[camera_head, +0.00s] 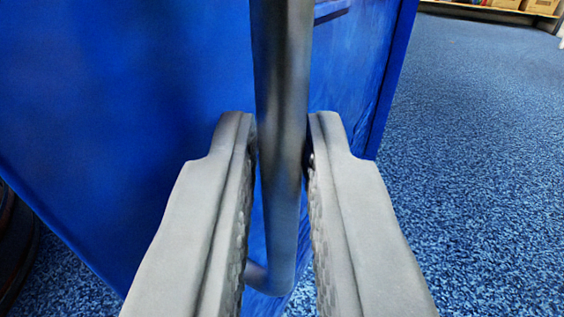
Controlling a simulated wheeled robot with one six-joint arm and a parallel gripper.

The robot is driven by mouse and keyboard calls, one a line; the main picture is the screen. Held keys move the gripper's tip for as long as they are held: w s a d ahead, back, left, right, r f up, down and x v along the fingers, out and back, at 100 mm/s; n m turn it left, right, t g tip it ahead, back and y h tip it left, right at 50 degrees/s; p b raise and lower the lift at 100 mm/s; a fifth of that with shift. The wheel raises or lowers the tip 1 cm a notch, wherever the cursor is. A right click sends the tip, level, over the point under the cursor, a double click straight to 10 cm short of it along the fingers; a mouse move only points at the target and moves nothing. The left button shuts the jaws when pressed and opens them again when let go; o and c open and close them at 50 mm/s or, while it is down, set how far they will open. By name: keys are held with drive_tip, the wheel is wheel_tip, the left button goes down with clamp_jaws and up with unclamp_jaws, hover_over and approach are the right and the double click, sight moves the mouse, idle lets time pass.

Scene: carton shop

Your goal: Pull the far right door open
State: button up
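A blue door panel (120,110) fills the left and middle of the view. A grey metal bar handle (281,60) runs down it from the top edge and bends back towards the blue panel at its lower end. My gripper (282,140) has one finger on each side of the bar. Both fingertips appear to touch the bar, and it looks held between them. Lower down, narrow gaps show between the bar and the finger pads. The fingers hide part of the panel.
Blue speckled carpet (480,150) lies open to the right of the blue panel. A shelf with cardboard boxes (540,6) stands at the far top right. A dark rounded object (14,245), partly cut off, is at the lower left.

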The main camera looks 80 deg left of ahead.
drive_tip(key=o, duration=0.3)
drive_tip(key=shift+w+a, duration=0.1)
drive_tip(key=shift+a, duration=0.2)
drive_tip(key=shift+d, duration=0.3)
drive_tip(key=v, duration=1.7)
drive_tip(key=shift+d, duration=0.1)
